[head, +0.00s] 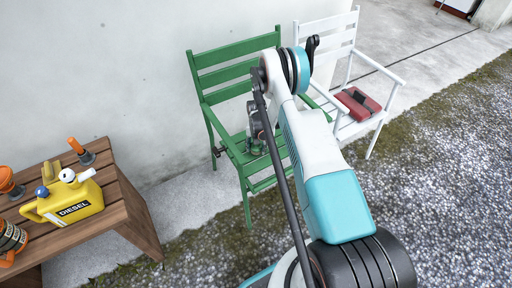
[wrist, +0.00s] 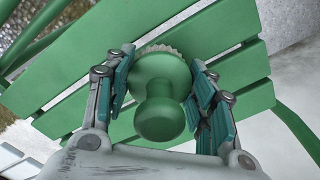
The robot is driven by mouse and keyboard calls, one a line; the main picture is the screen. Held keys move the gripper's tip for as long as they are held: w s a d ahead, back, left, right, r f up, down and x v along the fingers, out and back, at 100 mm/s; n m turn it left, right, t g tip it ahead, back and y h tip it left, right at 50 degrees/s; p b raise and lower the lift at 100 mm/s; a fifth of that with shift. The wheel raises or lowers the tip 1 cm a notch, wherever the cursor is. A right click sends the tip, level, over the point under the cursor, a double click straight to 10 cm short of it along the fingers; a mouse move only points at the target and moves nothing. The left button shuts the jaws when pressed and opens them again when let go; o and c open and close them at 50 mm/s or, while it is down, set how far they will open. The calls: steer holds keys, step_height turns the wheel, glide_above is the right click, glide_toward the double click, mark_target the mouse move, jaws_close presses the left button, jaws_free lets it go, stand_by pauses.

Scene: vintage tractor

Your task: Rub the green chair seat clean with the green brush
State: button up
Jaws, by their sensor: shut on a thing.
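The green chair (head: 237,84) stands against the pale wall in the head view, with slatted back and armrests. Its slatted seat (wrist: 237,66) fills much of the wrist view. My gripper (wrist: 162,84) is shut on the green brush (wrist: 160,100), with one finger on each side of it. The brush has a round knob handle toward the camera and pale bristles facing the seat slats. In the head view my gripper (head: 257,136) is over the chair seat, partly hidden by my arm. I cannot tell whether the bristles touch the slats.
A white chair (head: 330,34) with a red object (head: 357,104) on its seat stands to the right. A wooden table (head: 128,208) at left holds a yellow diesel can (head: 72,202) and orange items. The chair's armrests flank the seat. Gravel lies at right.

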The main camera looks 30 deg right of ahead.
steer(key=shift+d, duration=1.9)
steer(key=shift+d, duration=0.2)
steer(key=shift+d+f, duration=0.15)
steer(key=shift+d, duration=0.1)
steer(key=shift+w+a, duration=0.1)
steer(key=shift+a, duration=0.05)
steer(key=shift+a+f, duration=0.15)
steer(key=shift+a, duration=0.65)
steer(key=shift+d, duration=0.15)
steer(key=shift+d+f, duration=0.15)
steer(key=shift+d, duration=0.65)
